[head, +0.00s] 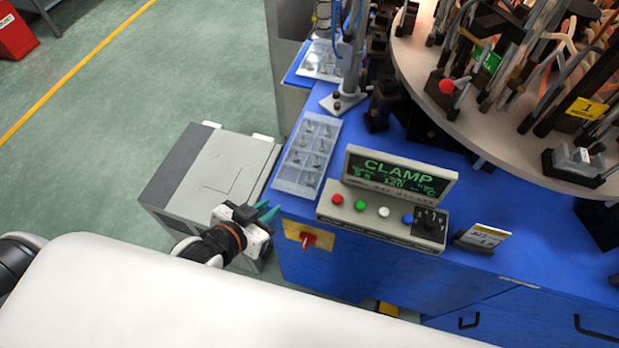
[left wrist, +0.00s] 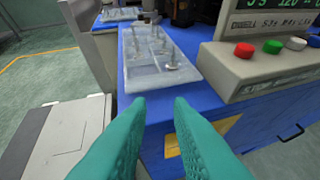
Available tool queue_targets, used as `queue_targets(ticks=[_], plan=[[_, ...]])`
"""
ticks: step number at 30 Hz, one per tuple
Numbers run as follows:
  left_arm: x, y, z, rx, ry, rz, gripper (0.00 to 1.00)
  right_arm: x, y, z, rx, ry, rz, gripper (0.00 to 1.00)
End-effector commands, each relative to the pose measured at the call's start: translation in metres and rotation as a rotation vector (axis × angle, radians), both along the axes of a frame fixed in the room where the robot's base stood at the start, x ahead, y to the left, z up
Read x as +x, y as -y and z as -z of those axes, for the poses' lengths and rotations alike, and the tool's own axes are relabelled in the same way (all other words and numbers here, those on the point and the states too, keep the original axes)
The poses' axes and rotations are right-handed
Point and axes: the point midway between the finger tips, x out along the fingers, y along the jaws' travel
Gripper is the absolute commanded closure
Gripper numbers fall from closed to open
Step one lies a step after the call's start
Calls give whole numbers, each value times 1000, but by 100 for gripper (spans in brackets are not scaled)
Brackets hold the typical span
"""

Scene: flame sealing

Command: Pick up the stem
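Several small stems (head: 316,159) lie in the compartments of a clear tray (head: 292,187) on the blue machine top. In the left wrist view the tray (left wrist: 135,77) is ahead of the fingertips, and a stem (left wrist: 172,58) shows in its near right part. My left gripper (head: 268,211) is at the front left edge of the blue machine, short of the tray. Its green fingers (left wrist: 160,104) are apart with nothing between them. My right gripper is not in view.
A control box (head: 370,220) with coloured buttons and a CLAMP display stands right of the tray. A grey cabinet (head: 205,170) is left of the machine. A round table (head: 440,90) with tools and a metal post (head: 343,102) stand behind.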

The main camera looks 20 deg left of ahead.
Motion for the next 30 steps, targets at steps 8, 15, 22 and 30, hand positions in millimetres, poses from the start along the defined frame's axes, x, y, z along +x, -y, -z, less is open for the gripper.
queue_targets(ticks=[8,15,22,30], plan=[[10,12,-15,-70,145,58,81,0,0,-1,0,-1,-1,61],[46,25,-2,-71,150,58,81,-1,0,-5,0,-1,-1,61],[65,32,8,-71,146,57,81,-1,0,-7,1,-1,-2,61],[96,47,17,-70,147,58,81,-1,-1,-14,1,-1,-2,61]])
